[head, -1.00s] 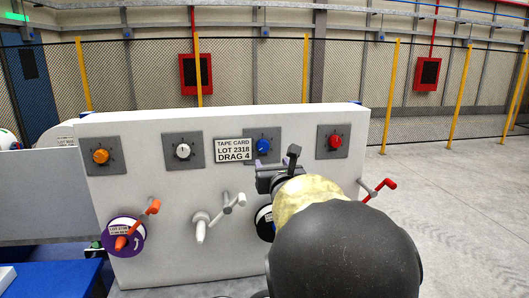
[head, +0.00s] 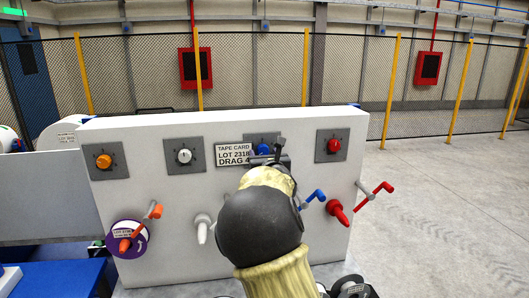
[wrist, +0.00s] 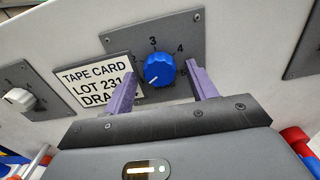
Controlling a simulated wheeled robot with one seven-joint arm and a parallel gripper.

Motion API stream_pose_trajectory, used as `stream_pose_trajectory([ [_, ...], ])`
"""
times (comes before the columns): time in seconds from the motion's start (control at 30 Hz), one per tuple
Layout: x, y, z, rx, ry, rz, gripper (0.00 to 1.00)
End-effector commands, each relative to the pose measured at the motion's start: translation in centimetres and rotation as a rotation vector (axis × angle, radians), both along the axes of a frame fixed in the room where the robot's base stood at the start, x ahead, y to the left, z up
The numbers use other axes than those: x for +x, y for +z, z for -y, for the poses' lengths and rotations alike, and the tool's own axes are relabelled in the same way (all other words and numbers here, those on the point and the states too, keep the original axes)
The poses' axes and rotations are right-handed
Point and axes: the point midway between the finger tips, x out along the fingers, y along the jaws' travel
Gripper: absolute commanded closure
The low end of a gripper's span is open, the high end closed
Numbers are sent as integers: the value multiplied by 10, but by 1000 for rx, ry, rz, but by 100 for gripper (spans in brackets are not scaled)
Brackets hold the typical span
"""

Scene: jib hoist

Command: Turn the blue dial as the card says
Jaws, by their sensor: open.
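The blue dial (wrist: 159,70) sits on a grey plate on the white panel; numerals 3, 4 and 5 show around it. Its white mark points to the lower left, with the numeral there hidden. In the head view the dial (head: 262,149) is partly covered by my gripper (head: 270,156). In the wrist view my gripper (wrist: 161,75) is open, its purple fingers on either side of the dial; I cannot tell whether they touch it. The tape card (head: 233,154) left of the dial reads LOT 2318, DRAG 4. The left finger covers part of the card (wrist: 92,80).
An orange dial (head: 104,161), a white dial (head: 184,156) and a red dial (head: 334,146) share the panel (head: 180,245). Below are cranks: orange (head: 155,210), blue (head: 317,196) and red (head: 382,188). Floor to the right is clear.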

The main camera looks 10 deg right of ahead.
Motion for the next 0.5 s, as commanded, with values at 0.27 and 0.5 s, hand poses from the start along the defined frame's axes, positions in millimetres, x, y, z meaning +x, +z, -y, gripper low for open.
stream_pose_trajectory([
  [0.27,0,0,0,0,0,1,51],
  [0.5,0,0,0,0,0,1,88],
])
